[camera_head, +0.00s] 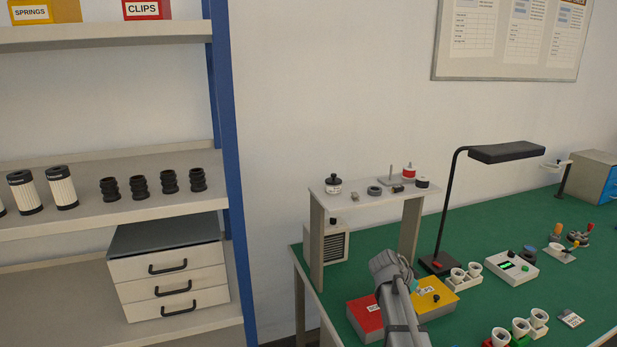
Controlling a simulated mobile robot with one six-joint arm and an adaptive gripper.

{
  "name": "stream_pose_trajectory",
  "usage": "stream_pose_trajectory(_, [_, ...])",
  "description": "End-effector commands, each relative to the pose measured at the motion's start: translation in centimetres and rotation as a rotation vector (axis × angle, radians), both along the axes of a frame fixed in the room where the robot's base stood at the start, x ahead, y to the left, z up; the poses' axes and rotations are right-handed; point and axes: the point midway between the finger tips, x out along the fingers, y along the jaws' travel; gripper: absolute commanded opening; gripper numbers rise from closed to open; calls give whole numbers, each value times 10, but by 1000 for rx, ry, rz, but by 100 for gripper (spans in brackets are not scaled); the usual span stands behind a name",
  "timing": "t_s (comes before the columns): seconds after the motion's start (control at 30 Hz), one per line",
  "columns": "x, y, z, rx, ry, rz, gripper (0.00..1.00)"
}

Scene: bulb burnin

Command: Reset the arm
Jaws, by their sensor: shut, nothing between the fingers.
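Part of my grey arm (396,300) rises from the bottom edge, right of centre, in front of the green workbench (490,225). A rounded grey joint is at its top. I cannot make out my gripper or its fingers in this view. The arm hides part of a red box (366,316) and a yellow box (435,299) on the bench.
A small raised shelf (345,200) with small parts and a black desk lamp (440,215) stand behind my arm. A white tester (511,266) and several bulbs in holders (520,328) are to the right. A blue-posted rack (226,150) with drawers (170,285) stands left.

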Motion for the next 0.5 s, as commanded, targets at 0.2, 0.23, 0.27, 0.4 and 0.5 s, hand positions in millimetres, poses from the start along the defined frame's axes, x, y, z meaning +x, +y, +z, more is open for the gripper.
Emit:
stream_pose_trajectory(0.2, [-36, 36, -16, 103, 165, 156, 0])
stream_pose_trajectory(0.23, [-42, 42, -19, 121, 194, 186, 0])
stream_pose_trajectory(0.27, [-48, 49, -22, 141, 222, 219, 0])
stream_pose_trajectory(0.4, [-77, 79, -33, 235, 347, 384, 0])
stream_pose_trajectory(0.5, [-97, 103, -39, 302, 426, 514, 0])
